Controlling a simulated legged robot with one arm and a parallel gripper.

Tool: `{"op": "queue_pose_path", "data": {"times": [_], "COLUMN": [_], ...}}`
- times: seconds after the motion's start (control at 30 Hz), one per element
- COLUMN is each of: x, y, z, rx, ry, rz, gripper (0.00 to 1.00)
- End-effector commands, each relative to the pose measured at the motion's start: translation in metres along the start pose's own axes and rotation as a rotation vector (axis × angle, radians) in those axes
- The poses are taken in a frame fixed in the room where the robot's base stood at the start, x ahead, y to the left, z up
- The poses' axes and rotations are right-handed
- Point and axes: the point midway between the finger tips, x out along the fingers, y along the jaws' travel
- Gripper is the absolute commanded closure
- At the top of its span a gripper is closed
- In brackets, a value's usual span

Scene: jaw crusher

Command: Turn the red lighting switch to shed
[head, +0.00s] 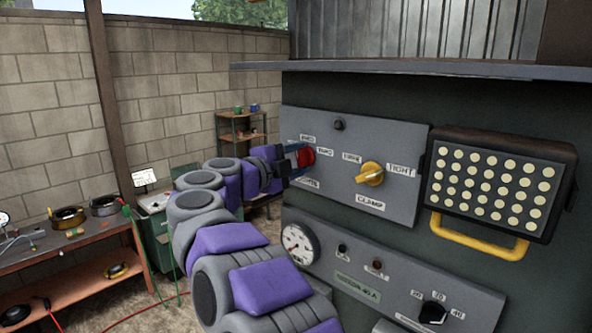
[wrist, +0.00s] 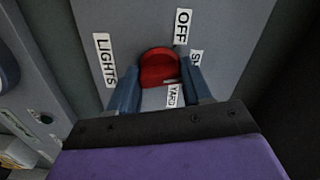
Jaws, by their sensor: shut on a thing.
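The red lighting switch (head: 307,157) is on the upper grey panel, at its left. It also shows in the wrist view (wrist: 159,66), with labels LIGHTS (wrist: 105,60), OFF (wrist: 182,26), YARD (wrist: 173,95) and a partly hidden one starting with S (wrist: 196,58). My gripper (head: 297,161) reaches it from the left. In the wrist view its two blue fingers (wrist: 161,78) stand on either side of the red knob and are shut on it. The fingers hide the knob's sides. I cannot tell for certain which label the knob points to.
A yellow clamp switch (head: 369,173) is right of the red one on the same panel. A lamp with a yellow handle (head: 480,238) juts out further right. A lower panel has a gauge (head: 297,244) and a black knob (head: 433,312). A workbench (head: 70,258) stands at left.

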Motion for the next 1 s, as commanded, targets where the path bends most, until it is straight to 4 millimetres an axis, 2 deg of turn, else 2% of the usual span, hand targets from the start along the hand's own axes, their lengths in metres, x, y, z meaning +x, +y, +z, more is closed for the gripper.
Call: {"op": "queue_pose_path", "data": {"times": [0.03,0.4,0.97,1.0], "x": [-0.0007,-0.0005,0.0001,0.0001], "y": [0.0066,0.0052,0.0057,0.0057], "z": [0.0034,0.0037,0.0037,0.0037], "rx": [0.027,0.195,0.225,0.225], "ry": [-0.003,-0.003,-0.002,-0.002], "rz": [0.005,0.006,0.009,0.009], "gripper": [0.81,0.81,0.81,0.50]}}
